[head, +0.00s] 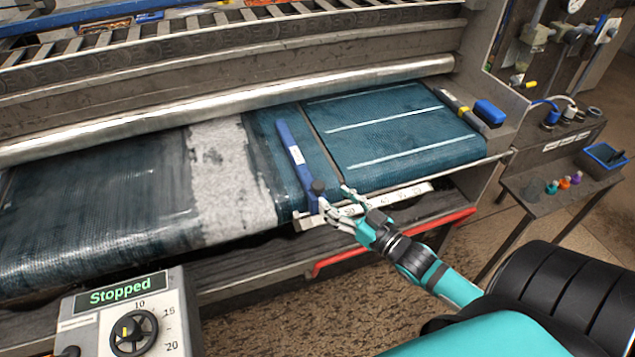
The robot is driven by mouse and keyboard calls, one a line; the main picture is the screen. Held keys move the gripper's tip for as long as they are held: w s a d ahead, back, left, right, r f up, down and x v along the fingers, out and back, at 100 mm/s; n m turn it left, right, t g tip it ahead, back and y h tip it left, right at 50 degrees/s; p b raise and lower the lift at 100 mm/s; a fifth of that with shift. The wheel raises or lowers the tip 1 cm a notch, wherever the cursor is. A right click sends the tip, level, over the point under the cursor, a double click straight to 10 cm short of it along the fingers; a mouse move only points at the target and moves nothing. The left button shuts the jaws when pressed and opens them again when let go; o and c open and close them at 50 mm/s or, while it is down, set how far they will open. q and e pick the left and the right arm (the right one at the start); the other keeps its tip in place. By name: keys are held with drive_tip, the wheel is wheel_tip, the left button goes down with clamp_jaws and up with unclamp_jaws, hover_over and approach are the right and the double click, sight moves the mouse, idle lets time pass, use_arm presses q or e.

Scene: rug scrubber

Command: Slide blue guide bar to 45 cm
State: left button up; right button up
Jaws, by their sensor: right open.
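The blue guide bar (296,165) lies across the teal belt (385,130), running from the belt's middle to its front edge. A dark round knob (318,187) sits at its front end, above a metal clamp on the front rail. A white scale strip (400,194) runs along the front rail to the right of the knob; its numbers are too small to read. My right gripper (333,198) is open at the front end of the bar, its fingers close beside the knob. I cannot tell if they touch it. My left gripper is not in view.
A control box with a "Stopped" display (124,290) and a dial stands at front left. A red bar (395,243) runs below the belt front. A blue block (489,113) sits at the belt's right end. A side table (560,185) holds small coloured items.

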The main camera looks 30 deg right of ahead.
sight(323, 190)
drive_tip(key=w, duration=0.4)
drive_tip(key=w+a, duration=0.1)
drive_tip(key=w, duration=0.1)
drive_tip(key=shift+w+p, duration=0.35)
drive_tip(key=c, duration=1)
clamp_jaws()
drive_tip(key=shift+w+f, duration=0.1)
drive_tip(key=shift+f, duration=0.05)
